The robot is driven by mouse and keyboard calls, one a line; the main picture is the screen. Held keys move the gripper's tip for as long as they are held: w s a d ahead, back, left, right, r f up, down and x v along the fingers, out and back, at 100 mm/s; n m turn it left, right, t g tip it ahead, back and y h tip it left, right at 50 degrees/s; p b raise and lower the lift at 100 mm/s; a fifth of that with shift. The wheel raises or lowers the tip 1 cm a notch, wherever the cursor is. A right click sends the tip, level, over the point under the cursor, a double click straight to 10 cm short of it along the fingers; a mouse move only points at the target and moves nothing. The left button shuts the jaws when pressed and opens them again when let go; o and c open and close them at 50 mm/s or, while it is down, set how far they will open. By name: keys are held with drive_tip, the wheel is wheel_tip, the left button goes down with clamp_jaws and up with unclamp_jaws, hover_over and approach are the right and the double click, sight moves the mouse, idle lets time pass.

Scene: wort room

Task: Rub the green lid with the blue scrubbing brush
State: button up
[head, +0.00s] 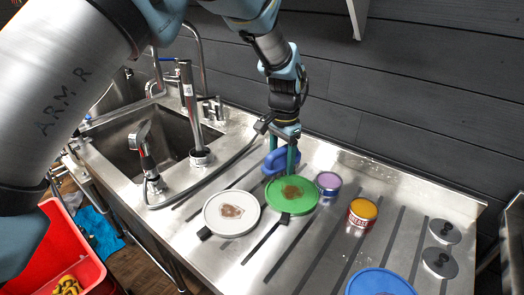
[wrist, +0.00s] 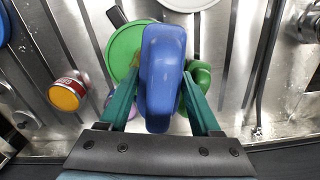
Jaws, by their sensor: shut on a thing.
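The green lid (head: 303,205) lies on the steel counter with a brown stain in its middle. It also shows in the wrist view (wrist: 124,48), partly hidden by the brush. The blue scrubbing brush (head: 281,161) is between the teal fingers of my gripper (head: 282,154), which is shut on it. The brush fills the middle of the wrist view (wrist: 162,75). In the head view it appears at the far edge of the green lid, apart from the stain. I cannot tell whether it touches the lid.
A stained white lid (head: 247,223) lies left of the green one. A purple-topped can (head: 328,182) and a red can with a yellow top (head: 361,213) stand to the right. A blue lid (head: 400,284) is at the front. A sink with a tap (head: 198,130) is at the left.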

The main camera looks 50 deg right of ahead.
drive_tip(key=shift+w+f, duration=0.15)
drive_tip(key=shift+w, duration=0.1)
drive_tip(key=b, duration=0.4)
hover_over(290, 193)
drive_tip(key=w+a, duration=0.1)
drive_tip(key=w, duration=0.2)
drive_tip(key=shift+w+a+f, duration=0.1)
drive_tip(key=shift+f, duration=1.35)
drive_tip(key=shift+w+a+f, duration=0.1)
drive_tip(key=shift+f, duration=1.3)
drive_tip(key=shift+f+b, duration=0.35)
drive_tip(key=shift+f, duration=0.6)
drive_tip(key=shift+s+d+r, duration=0.1)
drive_tip(key=shift+s+d, duration=0.2)
drive_tip(key=shift+s, duration=0.4)
drive_tip(key=shift+s+d, duration=0.3)
drive_tip(key=shift+s, duration=0.35)
drive_tip(key=shift+s+d+p, duration=0.15)
drive_tip(key=shift+s+d, duration=0.15)
drive_tip(key=shift+s, duration=0.45)
drive_tip(key=shift+s+d+p, duration=0.1)
drive_tip(key=shift+s+d, duration=0.15)
drive_tip(key=shift+s, duration=0.5)
drive_tip(key=shift+s+d+p, duration=0.15)
drive_tip(key=shift+s+d, duration=0.15)
drive_tip(key=shift+s, duration=0.45)
drive_tip(key=shift+w, duration=0.1)
